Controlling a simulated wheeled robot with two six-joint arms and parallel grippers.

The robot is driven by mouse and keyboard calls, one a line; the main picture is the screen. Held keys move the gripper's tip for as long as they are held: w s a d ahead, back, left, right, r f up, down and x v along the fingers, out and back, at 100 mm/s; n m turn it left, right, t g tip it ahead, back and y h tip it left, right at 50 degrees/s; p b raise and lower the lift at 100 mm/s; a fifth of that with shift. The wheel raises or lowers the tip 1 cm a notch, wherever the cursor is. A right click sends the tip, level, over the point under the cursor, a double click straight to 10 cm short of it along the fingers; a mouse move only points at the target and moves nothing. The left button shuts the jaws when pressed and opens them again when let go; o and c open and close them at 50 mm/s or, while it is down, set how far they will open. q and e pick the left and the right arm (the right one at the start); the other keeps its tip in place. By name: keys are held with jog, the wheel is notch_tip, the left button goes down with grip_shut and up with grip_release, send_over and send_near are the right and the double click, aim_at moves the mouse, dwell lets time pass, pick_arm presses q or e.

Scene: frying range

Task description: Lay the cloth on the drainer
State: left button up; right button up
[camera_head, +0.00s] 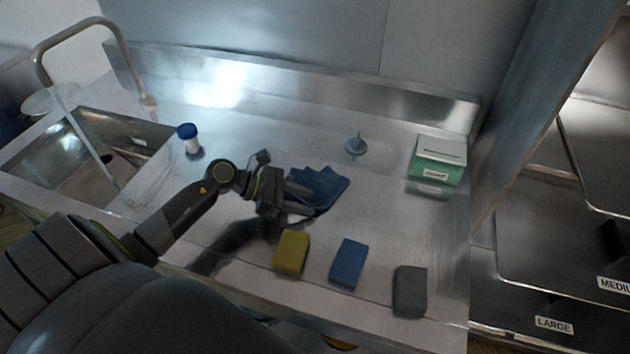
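A dark blue cloth (328,181) lies crumpled on the steel counter, near the middle of the view. My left gripper (302,199) is at the cloth's left edge, with its two fingers apart and pointing right over it. Part of the cloth is hidden behind the fingers, and I see no cloth pinched between them. The steel drainer surface (235,125) spreads right from the sink (75,155); I cannot tell where its border with the rest of the counter lies. My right gripper is not in view.
Yellow (291,253), blue (348,263) and grey (410,291) sponges lie along the front. A blue-capped bottle (190,140) stands near the sink. A small upright fitting (356,146) and a green-and-white box (437,161) stand behind. A tap (105,22) arches over the sink.

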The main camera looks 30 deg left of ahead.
pick_arm(q)
jog(key=shift+o, duration=0.7)
jog(key=shift+s+d+r+p, duration=0.15)
jog(key=shift+s+r+p, duration=0.15)
jog(key=shift+r+p, duration=0.4)
jog(key=shift+s+d+r+p, duration=0.15)
jog(key=shift+s+r+p, duration=0.15)
jog(key=shift+r, duration=0.6)
notch_tip(320, 180, up, 7)
jog(key=s+d+p, duration=0.1)
jog(key=s+p, duration=0.1)
jog(key=p, duration=0.3)
jog(key=shift+s+d, duration=0.25)
jog(key=shift+s, duration=0.05)
jog(key=shift+w+f, duration=0.1)
